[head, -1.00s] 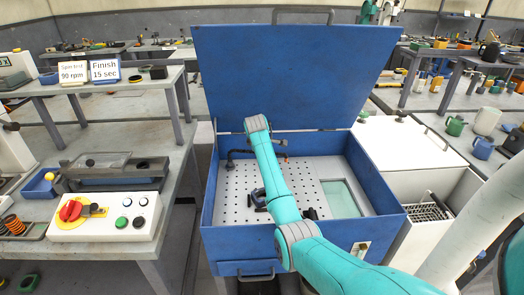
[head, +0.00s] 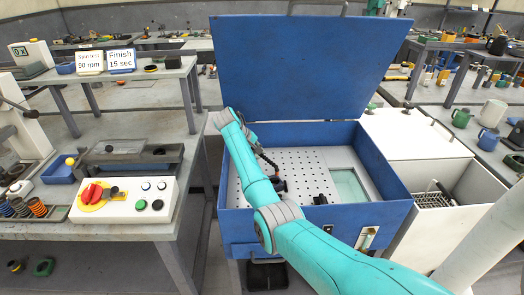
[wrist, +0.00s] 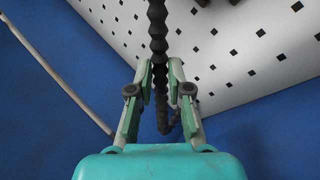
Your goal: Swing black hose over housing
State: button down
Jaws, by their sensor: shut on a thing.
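My gripper (wrist: 161,66) is shut on the black hose (wrist: 157,25), a jointed, segmented hose that runs up between the two fingers in the wrist view. Its lower end hangs below the fingertips. In the head view the hose (head: 266,158) shows inside the blue basin near its back left, sloping down to the right. My arm hides part of it, and the fingers are hard to make out there. A small dark part (head: 279,184) stands on the perforated plate just below the hose; I cannot tell whether it is the housing.
The blue basin (head: 385,222) has its lid (head: 290,65) raised behind it. Its white perforated plate (head: 310,165) has a pale green window (head: 350,185) at right. A bench with a control box (head: 122,207) stands at left, a white cabinet (head: 415,135) at right.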

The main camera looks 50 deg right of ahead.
jog(key=shift+w+a, duration=0.1)
jog(key=shift+a, duration=0.2)
jog(key=c, duration=1.1)
grip_release()
jog(key=shift+r, duration=0.1)
jog(key=v, duration=1.1)
jog(key=shift+w+a+r, duration=0.25)
